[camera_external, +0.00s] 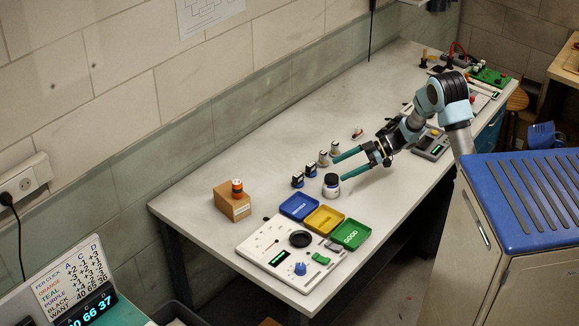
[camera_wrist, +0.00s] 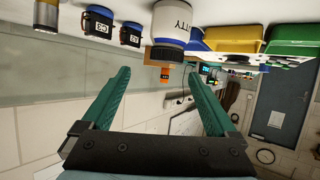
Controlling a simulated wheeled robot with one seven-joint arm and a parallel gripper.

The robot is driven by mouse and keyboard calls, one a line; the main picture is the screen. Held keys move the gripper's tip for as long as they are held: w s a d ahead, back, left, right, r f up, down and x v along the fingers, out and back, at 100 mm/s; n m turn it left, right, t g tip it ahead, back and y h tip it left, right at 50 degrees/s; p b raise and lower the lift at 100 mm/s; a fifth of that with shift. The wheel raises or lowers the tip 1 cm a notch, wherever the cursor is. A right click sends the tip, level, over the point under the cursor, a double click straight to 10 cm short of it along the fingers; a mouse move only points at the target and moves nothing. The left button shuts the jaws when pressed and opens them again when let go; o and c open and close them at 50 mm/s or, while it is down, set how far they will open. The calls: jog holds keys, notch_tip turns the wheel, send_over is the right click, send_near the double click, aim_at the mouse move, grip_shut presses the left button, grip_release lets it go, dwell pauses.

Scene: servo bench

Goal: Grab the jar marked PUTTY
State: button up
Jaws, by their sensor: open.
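I cannot tell the exact gap.
Blue (camera_external: 299,207), yellow (camera_external: 324,219) and green (camera_external: 350,234) trays sit nearby. The bench's back middle is clear.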

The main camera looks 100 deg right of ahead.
aim_at(336, 176)
jog(key=shift+s+f+y, duration=0.25)
jog(key=shift+s+y, duration=0.15)
jog(key=shift+s, duration=0.75)
jog(key=p+x, duration=0.1)
jog(key=x, duration=0.4)
jog(key=shift+w+f, duration=0.1)
jog(key=shift+w, duration=0.15)
jog(key=p+x, duration=0.1)
jog(key=x, duration=0.4)
jog(key=shift+a+f, duration=0.15)
jog(key=shift+f, duration=0.05)
jog(key=shift+c, duration=0.3)
grip_shut()
